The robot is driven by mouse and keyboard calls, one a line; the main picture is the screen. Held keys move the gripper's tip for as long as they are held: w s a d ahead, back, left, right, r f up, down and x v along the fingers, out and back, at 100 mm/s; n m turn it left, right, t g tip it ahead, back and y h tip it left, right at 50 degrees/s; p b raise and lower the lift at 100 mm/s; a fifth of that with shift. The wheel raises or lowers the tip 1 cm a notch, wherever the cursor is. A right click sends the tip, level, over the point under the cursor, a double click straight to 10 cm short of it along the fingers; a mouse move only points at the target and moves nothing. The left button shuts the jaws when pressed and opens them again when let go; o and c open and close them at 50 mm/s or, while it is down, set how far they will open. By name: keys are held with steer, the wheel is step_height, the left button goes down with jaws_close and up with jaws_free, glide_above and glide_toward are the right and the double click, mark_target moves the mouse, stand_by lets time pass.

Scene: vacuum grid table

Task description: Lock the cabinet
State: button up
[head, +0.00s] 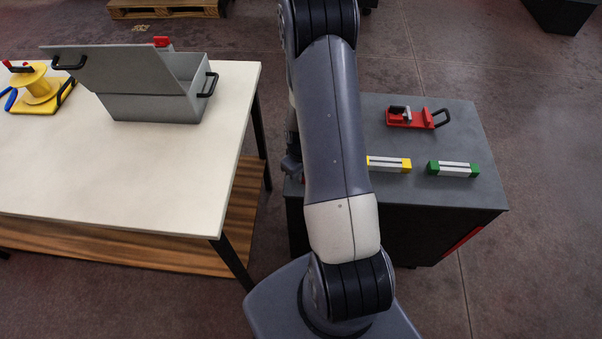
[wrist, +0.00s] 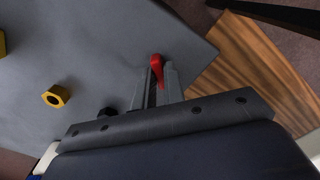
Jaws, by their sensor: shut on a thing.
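The dark grey cabinet (head: 440,115) stands right of the white table, with its flat top towards me. The same grey surface fills the left of the wrist view (wrist: 100,45). My gripper (wrist: 158,86) is at the cabinet's edge nearest the wooden shelf and is shut on a small red handle (wrist: 156,66), which shows between the two fingers. Whether the handle is a loose key or fixed to the cabinet I cannot tell. In the head view my arm hides most of the gripper and the red handle.
On the cabinet top are a red clamp-like tool (head: 425,122), a yellow-ended block (head: 390,164) and a green-ended block (head: 453,169). The white table (head: 150,180) holds a grey lidded box (head: 160,108) and a yellow spool (head: 40,88). A yellow nut-like piece (wrist: 57,96) shows in the wrist view.

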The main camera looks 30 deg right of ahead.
steer(key=shift+f+m+b, duration=0.1)
steer(key=shift+m+b, duration=0.2)
steer(key=shift+b, duration=0.1)
jaws_close()
steer(key=shift+m+b, duration=0.5)
steer(key=m+b, duration=0.2)
steer(key=m, duration=0.1)
steer(key=shift+f+b, duration=0.1)
steer(key=shift+b, duration=0.2)
steer(key=m+b, duration=0.2)
steer(key=m, duration=0.3)
steer(key=shift+r, duration=0.2)
steer(key=o, duration=0.7)
jaws_free()
step_height(320, 180, up, 11)
steer(key=shift+f, duration=0.1)
